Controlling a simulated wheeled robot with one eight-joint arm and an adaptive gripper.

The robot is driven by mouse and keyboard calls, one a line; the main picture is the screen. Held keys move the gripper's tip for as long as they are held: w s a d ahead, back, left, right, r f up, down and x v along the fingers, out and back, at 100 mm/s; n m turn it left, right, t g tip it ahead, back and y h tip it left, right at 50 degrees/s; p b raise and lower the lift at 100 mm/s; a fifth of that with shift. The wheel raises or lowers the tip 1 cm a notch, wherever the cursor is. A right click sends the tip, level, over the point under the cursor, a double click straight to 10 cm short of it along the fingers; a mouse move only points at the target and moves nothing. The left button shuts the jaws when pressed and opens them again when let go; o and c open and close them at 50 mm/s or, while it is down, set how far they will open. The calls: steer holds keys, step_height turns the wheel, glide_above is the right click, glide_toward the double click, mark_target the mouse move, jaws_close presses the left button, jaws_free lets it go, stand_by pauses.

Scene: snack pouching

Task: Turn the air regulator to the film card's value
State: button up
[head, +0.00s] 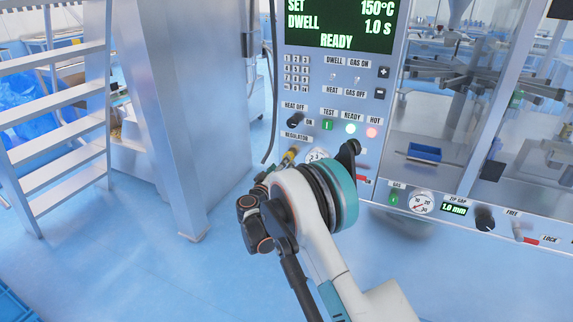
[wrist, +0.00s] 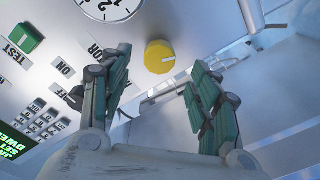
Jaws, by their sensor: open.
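The air regulator knob (wrist: 159,56) is a yellow round knob with a pale pointer line, seen ahead between my fingertips in the wrist view. In the head view the yellow knob (head: 290,155) shows just below the REGULATOR label, partly covered by my gripper. My gripper (wrist: 157,72) is open and empty, with one finger on each side of the knob's line. The fingers seem short of the knob; the exact gap is unclear. A white dial gauge (wrist: 110,4) is cut off at the top of the wrist view. I cannot make out a film card.
The control panel (head: 310,105) carries switches, a keypad and lamps around the knob. The screen (head: 340,22) reads SET 150°C, DWELL 1.0 s, READY. A green test button (wrist: 27,38) is left of my fingers. A metal column (head: 175,110) and steps (head: 60,120) stand left.

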steer(key=shift+b+x, duration=0.65)
steer(key=shift+x, duration=2)
steer(key=c, duration=1.1)
